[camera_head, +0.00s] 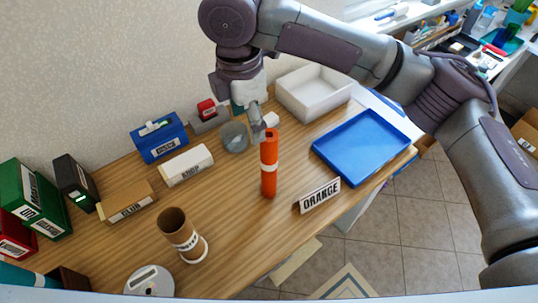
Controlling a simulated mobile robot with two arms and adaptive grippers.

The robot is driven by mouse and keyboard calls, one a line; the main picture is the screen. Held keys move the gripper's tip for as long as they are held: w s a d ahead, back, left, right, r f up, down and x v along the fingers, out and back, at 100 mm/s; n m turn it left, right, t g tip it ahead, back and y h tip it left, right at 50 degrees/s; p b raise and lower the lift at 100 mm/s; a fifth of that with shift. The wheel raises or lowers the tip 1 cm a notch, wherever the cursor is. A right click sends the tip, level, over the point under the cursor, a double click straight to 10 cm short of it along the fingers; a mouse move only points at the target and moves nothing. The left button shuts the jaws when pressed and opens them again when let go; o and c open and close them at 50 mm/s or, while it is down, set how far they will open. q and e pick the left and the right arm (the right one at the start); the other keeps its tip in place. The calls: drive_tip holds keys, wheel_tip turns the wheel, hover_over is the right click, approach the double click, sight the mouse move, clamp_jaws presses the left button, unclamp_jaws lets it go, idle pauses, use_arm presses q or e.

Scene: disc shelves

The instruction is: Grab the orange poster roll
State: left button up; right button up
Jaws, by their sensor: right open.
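My left gripper is not in view.
A blue tray (352,143) and a white open box (312,80) stand to the right. A grey cup (234,137) is close behind the roll. A brown tube (180,233) stands at the front left. Boxes line the wall. The table between brown tube and roll is clear.

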sight(269, 135)
drive_tip(key=shift+n+h, duration=0.3)
drive_tip(key=shift+h, duration=0.4)
drive_tip(key=d+f, duration=0.1)
drive_tip(key=w+d+f+p, duration=0.1)
drive_tip(key=f, duration=0.1)
drive_tip(key=w+d+f, duration=0.1)
drive_tip(key=f, duration=0.1)
drive_tip(key=shift+f, duration=0.2)
drive_tip(key=shift+d+f+p, duration=0.15)
drive_tip(key=shift+f+p, duration=0.3)
drive_tip(key=shift+p, duration=0.05)
drive_tip(key=f, duration=0.1)
drive_tip(key=f+p, duration=0.1)
drive_tip(key=d+f, duration=0.1)
drive_tip(key=shift+w+f, duration=0.25)
drive_tip(key=shift+w, duration=0.1)
drive_tip(key=shift+f, duration=0.45)
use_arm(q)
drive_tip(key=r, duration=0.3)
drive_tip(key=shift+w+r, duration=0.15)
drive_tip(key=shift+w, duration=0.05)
use_arm(e)
drive_tip(key=shift+c, duration=0.4)
drive_tip(key=c, duration=1.2)
